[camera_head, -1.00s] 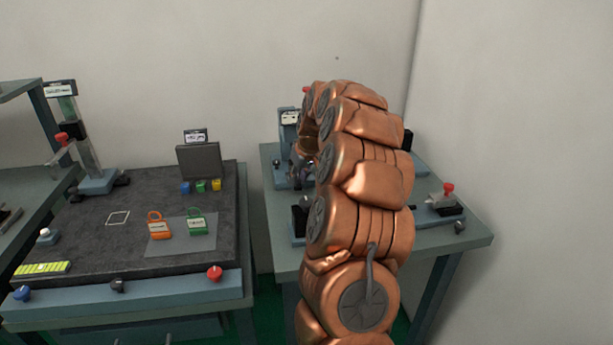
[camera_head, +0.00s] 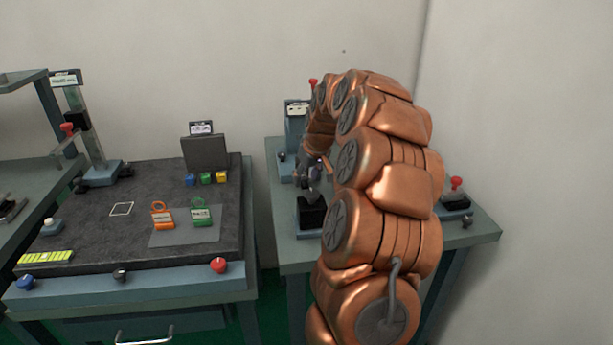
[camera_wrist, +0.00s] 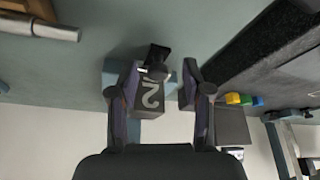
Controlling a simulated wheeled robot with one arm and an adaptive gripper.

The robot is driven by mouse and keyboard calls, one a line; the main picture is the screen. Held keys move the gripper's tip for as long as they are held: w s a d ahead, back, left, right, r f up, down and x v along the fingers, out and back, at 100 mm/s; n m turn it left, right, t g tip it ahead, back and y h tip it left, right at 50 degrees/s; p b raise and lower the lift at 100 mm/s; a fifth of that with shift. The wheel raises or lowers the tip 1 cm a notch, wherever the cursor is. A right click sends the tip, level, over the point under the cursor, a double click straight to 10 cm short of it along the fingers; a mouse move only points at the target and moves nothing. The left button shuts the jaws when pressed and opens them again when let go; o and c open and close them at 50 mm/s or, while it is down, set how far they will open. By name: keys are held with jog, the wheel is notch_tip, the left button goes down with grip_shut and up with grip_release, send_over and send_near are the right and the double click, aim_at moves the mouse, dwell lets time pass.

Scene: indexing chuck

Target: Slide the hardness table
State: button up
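No readable label tells me which part is the hardness table. On the right bench (camera_head: 296,250), a blue-grey upright device (camera_head: 295,125) carries a white label and a red knob on top. In front of it a black block (camera_head: 311,213) sits on a blue-grey base. My gripper (camera_head: 313,178) is above this bench, partly hidden by my copper arm. In the wrist view my gripper (camera_wrist: 162,80) is open, its two dark fingers apart. A dark block (camera_wrist: 150,100) with a white mark and a black knob (camera_wrist: 157,68) appear between the fingers; contact cannot be told.
The left bench has a dark top (camera_head: 95,220) with an orange padlock (camera_head: 162,217), a green padlock (camera_head: 201,213) and small coloured blocks (camera_head: 206,178). A post stand (camera_head: 90,135) is behind. A red-knobbed fixture (camera_head: 456,196) stands on the right bench. A gap separates the benches.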

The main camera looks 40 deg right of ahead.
jog(key=v, duration=1.2)
dwell(0.6)
